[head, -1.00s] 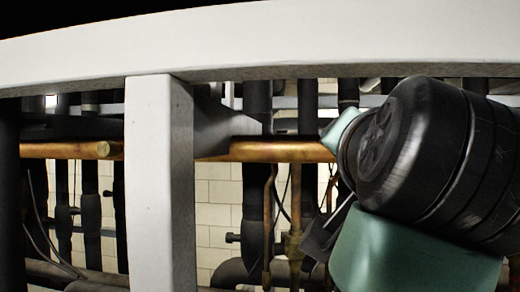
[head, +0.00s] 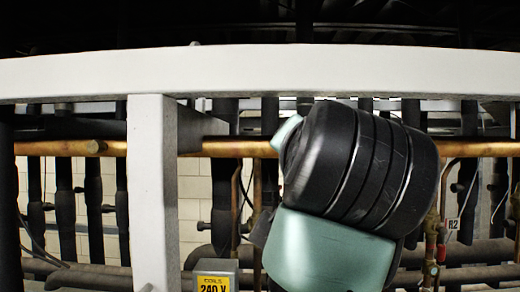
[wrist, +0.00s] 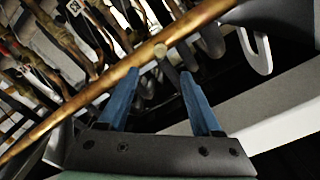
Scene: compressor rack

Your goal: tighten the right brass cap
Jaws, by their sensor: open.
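In the wrist view, my gripper (wrist: 160,74) is open, its two blue fingers apart with nothing held between them. A small round brass-coloured end (wrist: 160,50), which looks like a cap, shows just beyond the fingertips, close to the copper pipe. I cannot tell whether it is the right brass cap. In the head view, my arm's black and green links cover my gripper and the place in front of it, and I cannot clearly make out a brass cap there.
A long copper pipe (head: 232,148) runs level across the rack, in front of dark vertical pipes. A white beam (head: 300,72) crosses above it, and a white post (head: 152,205) stands left of my arm. A yellow "240 V" label (head: 213,284) is low down. Red valve parts (head: 433,240) are at right.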

